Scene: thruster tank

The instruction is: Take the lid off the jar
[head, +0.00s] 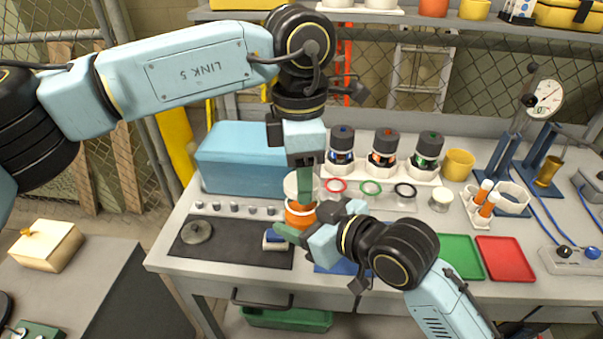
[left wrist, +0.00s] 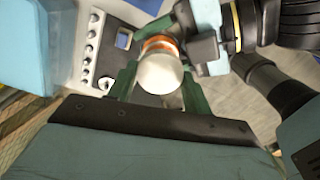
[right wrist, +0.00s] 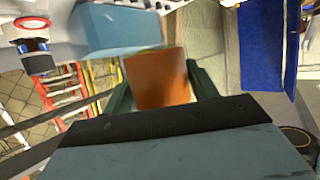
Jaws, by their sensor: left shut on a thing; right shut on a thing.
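The orange jar (head: 298,214) stands upright near the front middle of the bench. Its white lid (head: 291,187) is on top; the left wrist view shows the lid (left wrist: 160,74) close up with the orange jar body (left wrist: 158,43) behind it. My left gripper (head: 304,186) comes down from above, shut on the lid, one finger on each side. My right gripper (head: 300,224) reaches in from the front right and is shut on the jar's body. The jar (right wrist: 158,79) sits between its fingers in the right wrist view. Part of the jar is hidden behind the fingers.
A blue box (head: 245,160) stands behind left. A dark mat (head: 238,250) holds a round grey piece (head: 197,232) and a small blue-and-white block (head: 275,240). A rack of capped jars (head: 384,172) stands behind right. Green (head: 459,257) and red (head: 507,258) trays lie right.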

